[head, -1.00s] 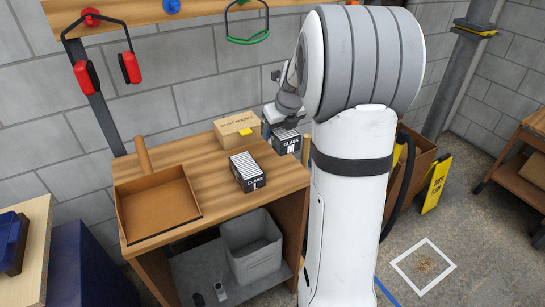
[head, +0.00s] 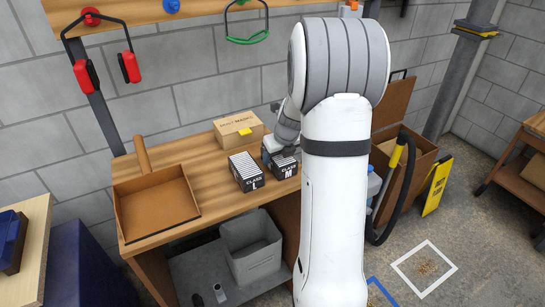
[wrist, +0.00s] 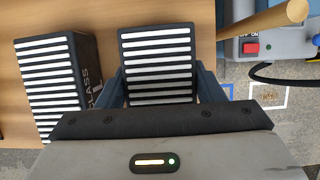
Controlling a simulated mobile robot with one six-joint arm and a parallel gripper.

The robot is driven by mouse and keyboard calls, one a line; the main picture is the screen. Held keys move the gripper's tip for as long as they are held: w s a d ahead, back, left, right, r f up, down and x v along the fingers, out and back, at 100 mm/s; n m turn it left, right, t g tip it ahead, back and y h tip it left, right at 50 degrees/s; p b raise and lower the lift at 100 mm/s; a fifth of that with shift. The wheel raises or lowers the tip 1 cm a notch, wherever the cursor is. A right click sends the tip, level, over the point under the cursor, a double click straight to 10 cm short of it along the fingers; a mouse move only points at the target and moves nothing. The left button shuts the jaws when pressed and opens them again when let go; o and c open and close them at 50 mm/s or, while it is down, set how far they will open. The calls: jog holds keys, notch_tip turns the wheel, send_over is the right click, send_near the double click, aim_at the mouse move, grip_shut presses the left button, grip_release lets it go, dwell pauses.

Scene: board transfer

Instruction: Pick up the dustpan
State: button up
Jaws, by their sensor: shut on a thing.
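The dustpan (head: 160,208) is a brown pan with a wooden handle. It lies on the left part of the wooden bench (head: 215,180) in the head view, its handle toward the wall. It is outside the wrist view. My gripper (wrist: 161,88) is well to the right of it. The two blue fingers are shut on the sides of a black box with a white-striped top, the CLASS M box (wrist: 158,62). This box (head: 285,169) is at the bench's right side, beside the CLASS L box (head: 246,170). Whether it touches the bench is unclear.
A cardboard carton (head: 238,130) stands behind the boxes. A grey bin (head: 252,248) is on the shelf below. A vacuum with a red switch (wrist: 251,48) and a yellow sign (head: 434,187) stand right of the bench. Bare bench top lies between dustpan and boxes.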

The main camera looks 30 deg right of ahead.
jog(key=o, duration=1)
